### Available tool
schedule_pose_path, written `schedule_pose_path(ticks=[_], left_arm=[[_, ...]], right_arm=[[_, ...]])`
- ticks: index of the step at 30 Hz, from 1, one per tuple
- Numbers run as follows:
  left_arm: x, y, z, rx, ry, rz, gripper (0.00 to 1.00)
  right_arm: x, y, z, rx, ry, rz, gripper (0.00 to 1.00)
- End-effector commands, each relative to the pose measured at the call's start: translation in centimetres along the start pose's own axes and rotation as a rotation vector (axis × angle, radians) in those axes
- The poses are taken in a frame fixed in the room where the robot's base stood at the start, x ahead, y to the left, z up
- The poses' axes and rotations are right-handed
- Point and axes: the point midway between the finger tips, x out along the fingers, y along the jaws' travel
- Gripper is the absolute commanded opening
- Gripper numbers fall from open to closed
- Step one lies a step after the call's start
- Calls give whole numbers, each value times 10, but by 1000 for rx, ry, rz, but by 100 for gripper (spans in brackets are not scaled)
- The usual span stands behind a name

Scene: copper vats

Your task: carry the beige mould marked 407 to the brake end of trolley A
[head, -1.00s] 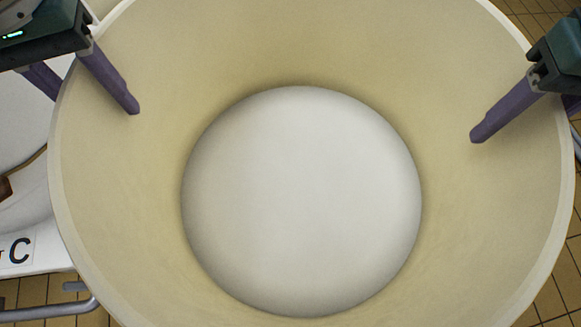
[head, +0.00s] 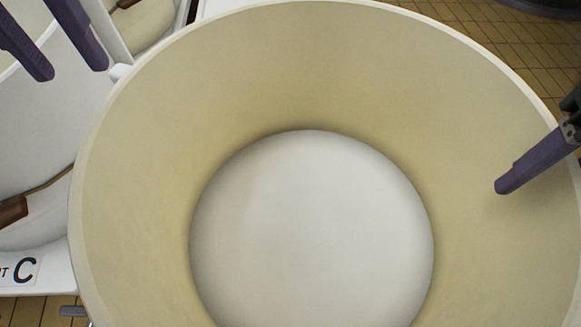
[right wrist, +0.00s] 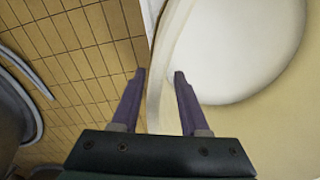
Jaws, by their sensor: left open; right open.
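A large beige mould (head: 310,75) fills most of the head view, open side up. A smooth white disc (head: 312,230) fills its bottom; I cannot tell whether it is the mould's floor or contents. No 407 marking shows. My left gripper (head: 68,72) is open and empty, both fingers left of the mould's rim. My right gripper is open at the right rim, with one finger (head: 505,186) inside the mould and the other hidden behind the wall. In the right wrist view its fingers (right wrist: 160,73) stand on either side of the mould's rim (right wrist: 160,105).
At the left is a white surface with a label (head: 20,270) ending in C and a brown-handled tool (head: 12,211). Grey tubing (head: 72,311) shows below it. Tan tiled floor (head: 480,35) lies behind. A dark rounded edge (head: 545,8) is at the top right.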

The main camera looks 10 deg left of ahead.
Motion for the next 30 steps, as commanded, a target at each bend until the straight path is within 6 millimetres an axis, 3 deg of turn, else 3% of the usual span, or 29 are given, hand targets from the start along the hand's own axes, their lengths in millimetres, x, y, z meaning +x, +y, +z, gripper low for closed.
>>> schedule_pose_path(ticks=[6,13,18,30], left_arm=[[0,0,0,0,0,0,47],[0,0,0,0,0,1,47],[1,0,0,0,0,1,47],[0,0,0,0,0,1,47]], right_arm=[[-51,0,-2,0,7,-1,44],[-90,0,-1,0,4,0,44],[-100,0,0,1,1,1,44],[-101,0,0,1,0,1,44]])
